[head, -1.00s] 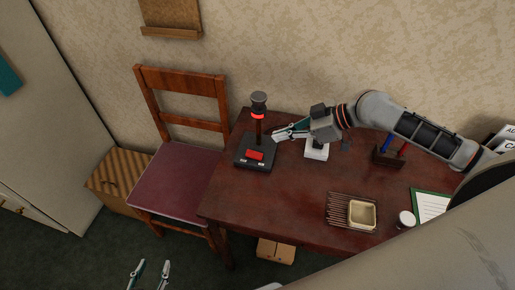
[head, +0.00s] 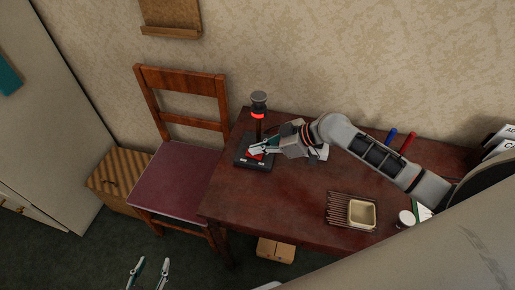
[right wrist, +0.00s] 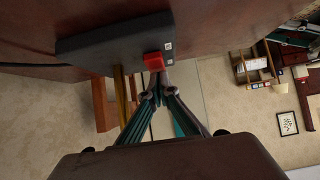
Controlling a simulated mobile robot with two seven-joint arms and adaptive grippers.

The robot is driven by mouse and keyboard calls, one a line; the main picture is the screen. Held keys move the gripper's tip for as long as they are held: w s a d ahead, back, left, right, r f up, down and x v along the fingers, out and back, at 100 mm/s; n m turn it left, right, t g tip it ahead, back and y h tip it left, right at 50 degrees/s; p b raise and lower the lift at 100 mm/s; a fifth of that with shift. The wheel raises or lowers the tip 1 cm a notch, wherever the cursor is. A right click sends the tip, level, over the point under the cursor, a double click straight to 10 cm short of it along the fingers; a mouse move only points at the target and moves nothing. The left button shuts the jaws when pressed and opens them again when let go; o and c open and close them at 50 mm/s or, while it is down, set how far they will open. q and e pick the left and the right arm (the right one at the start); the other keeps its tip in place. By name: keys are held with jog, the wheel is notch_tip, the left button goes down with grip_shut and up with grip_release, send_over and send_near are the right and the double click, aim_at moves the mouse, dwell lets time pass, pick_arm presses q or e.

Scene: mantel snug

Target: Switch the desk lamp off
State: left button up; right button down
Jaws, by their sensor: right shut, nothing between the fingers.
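The desk lamp has a dark base (head: 242,162), an upright post, a bright red band (head: 258,115) and a dark head (head: 259,99). It stands at the left end of the table. My right gripper (head: 252,149) is shut and empty, its fingertips at the red switch on the base and partly covering it. In the right wrist view the red switch (right wrist: 153,62) is right by the closed fingertips (right wrist: 158,82); I cannot tell whether they touch. My left gripper (head: 152,262) is open and empty, low over the floor.
The dark red table (head: 290,200) carries a slatted rack (head: 338,208), a cream dish (head: 362,214), a white cup (head: 406,218), and blue and red upright items (head: 391,137). A wooden chair (head: 180,175) stands left of the table. The table's middle is clear.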

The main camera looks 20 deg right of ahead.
jog(key=shift+w+a+f, duration=0.15)
jog(key=shift+f, duration=0.15)
dwell(0.4)
jog(key=shift+a+r, duration=0.15)
jog(key=shift+a, duration=0.05)
jog(key=shift+w+a+r, duration=0.15)
jog(key=shift+w+a, duration=0.25)
jog(key=shift+a, duration=0.05)
jog(key=shift+r+p, duration=0.1)
jog(key=shift+p, duration=0.2)
